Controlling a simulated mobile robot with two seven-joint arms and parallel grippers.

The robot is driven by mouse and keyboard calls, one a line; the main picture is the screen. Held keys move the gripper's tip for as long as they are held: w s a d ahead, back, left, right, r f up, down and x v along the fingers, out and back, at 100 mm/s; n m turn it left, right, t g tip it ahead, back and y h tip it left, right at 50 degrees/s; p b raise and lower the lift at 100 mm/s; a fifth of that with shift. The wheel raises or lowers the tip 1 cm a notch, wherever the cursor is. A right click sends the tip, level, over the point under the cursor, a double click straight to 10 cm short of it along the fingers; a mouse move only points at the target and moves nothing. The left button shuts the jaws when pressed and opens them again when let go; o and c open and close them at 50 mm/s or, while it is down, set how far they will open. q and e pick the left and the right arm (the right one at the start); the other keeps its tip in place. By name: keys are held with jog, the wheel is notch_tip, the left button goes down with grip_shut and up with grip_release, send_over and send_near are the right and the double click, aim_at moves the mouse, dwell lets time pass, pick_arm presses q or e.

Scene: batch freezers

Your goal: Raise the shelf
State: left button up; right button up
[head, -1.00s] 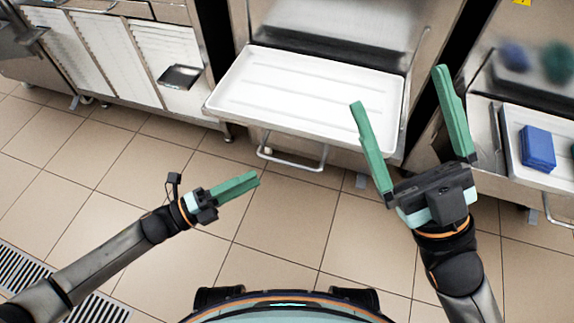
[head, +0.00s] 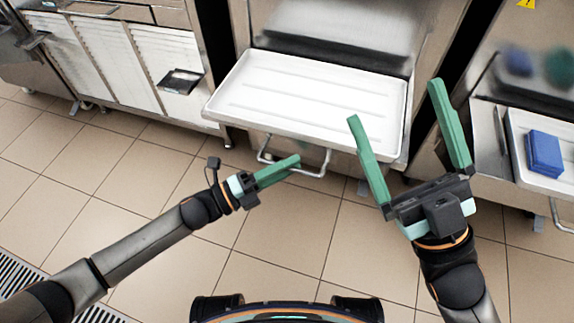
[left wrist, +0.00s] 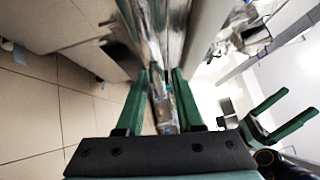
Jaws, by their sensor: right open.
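The shelf (head: 330,95) is a white shallow tray on a metal frame, sticking out level from the front of a steel freezer. A U-shaped metal bar (head: 313,174) hangs under its front edge. My left gripper (head: 297,160) is below the front edge, its green fingertips overlapping the bar in the head view; I cannot tell whether they touch. In the left wrist view its fingers (left wrist: 162,75) stand apart with nothing clearly between them. My right gripper (head: 392,98) is open and empty, its fingers around the shelf's right front corner in the picture, contact unclear.
Another white tray (head: 561,178) with a blue box (head: 543,152) stands at the right. A steel cabinet with white slatted panels (head: 133,62) stands at the left. The tiled floor (head: 270,240) in front is clear.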

pick_arm(q)
grip_shut()
dwell(1.1)
